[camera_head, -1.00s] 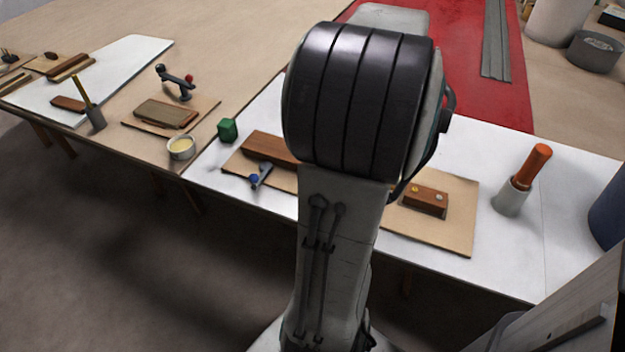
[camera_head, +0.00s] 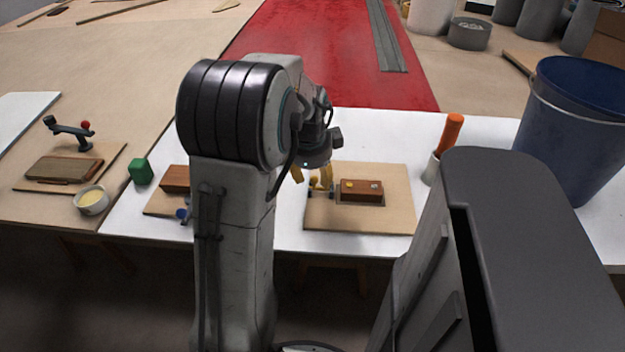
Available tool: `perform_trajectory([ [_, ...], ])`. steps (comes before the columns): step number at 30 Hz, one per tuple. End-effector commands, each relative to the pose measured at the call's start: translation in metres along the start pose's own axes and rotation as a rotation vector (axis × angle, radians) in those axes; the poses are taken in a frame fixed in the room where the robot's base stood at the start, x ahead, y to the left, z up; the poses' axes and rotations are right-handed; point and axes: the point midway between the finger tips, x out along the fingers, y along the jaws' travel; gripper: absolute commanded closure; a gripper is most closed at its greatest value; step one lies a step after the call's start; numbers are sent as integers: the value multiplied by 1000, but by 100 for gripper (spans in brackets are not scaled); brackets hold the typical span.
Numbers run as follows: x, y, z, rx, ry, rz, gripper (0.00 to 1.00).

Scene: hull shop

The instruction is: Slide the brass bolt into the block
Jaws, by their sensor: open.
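A brown wooden block (camera_head: 361,190) stands on the right tan board (camera_head: 385,212), with one brass-coloured and one pale round spot on its top. Just left of it, a small brass-yellow part with dark ends, apparently the brass bolt (camera_head: 314,185), lies apart from the block. It is small and partly covered by my gripper. My gripper (camera_head: 311,176) has yellowish fingers and is open, pointing down over the bolt, left of the block. I cannot tell whether a finger touches the bolt.
An orange-handled tool stands in a grey cup (camera_head: 431,170) right of the board. A large blue bin (camera_head: 570,130) is at the right. A green block (camera_head: 140,171) and a second brown block (camera_head: 175,179) are at the left. The white table (camera_head: 285,236) is clear in front.

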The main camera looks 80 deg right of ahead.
Motion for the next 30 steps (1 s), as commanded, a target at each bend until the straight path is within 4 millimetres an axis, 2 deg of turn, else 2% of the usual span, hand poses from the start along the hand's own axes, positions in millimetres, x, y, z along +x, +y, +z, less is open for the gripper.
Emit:
perform_trajectory([
  [3, 13, 0, 0, -1, 0, 2, 56],
  [7, 20, 0, 0, -2, 0, 1, 56],
  [18, 23, 0, 0, -2, 0, 0, 56],
  [19, 23, 0, 0, -2, 0, 0, 53],
  [30, 23, 0, 0, -2, 0, 0, 86],
])
